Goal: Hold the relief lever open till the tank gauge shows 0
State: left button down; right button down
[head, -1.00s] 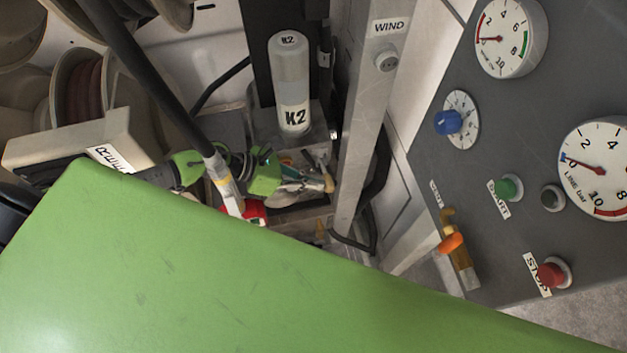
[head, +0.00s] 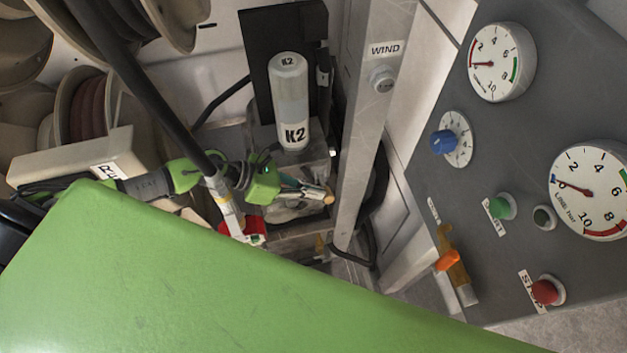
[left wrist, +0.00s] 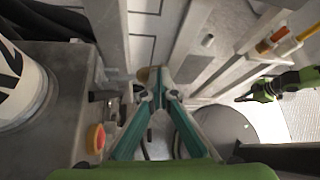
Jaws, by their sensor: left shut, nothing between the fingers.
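A brass valve with an orange lever (head: 449,260) sits at the panel's lower left, beside a label too small to read surely. It also shows in the left wrist view (left wrist: 263,47). The upper gauge (head: 502,62) has its needle pointing left, near the low end; its label is unreadable. My left gripper (head: 326,194) is below the K2 bottle, well left of the orange lever. Its teal fingers (left wrist: 158,85) are shut and empty, with a tan shape at their tips. My right gripper (left wrist: 245,98) shows small in the left wrist view; its jaws are unclear.
The K2 bottle (head: 290,105) stands behind my left gripper. A grey post (head: 372,120) marked WIND rises between it and the panel. The LINE bar gauge (head: 590,190), green button (head: 504,206) and red button (head: 547,291) are on the panel. Hose reels (head: 85,105) are at left.

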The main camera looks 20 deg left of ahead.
pick_arm(q)
notch_tip(320, 180, up, 8)
jog(key=shift+f, duration=0.2)
dwell(0.5)
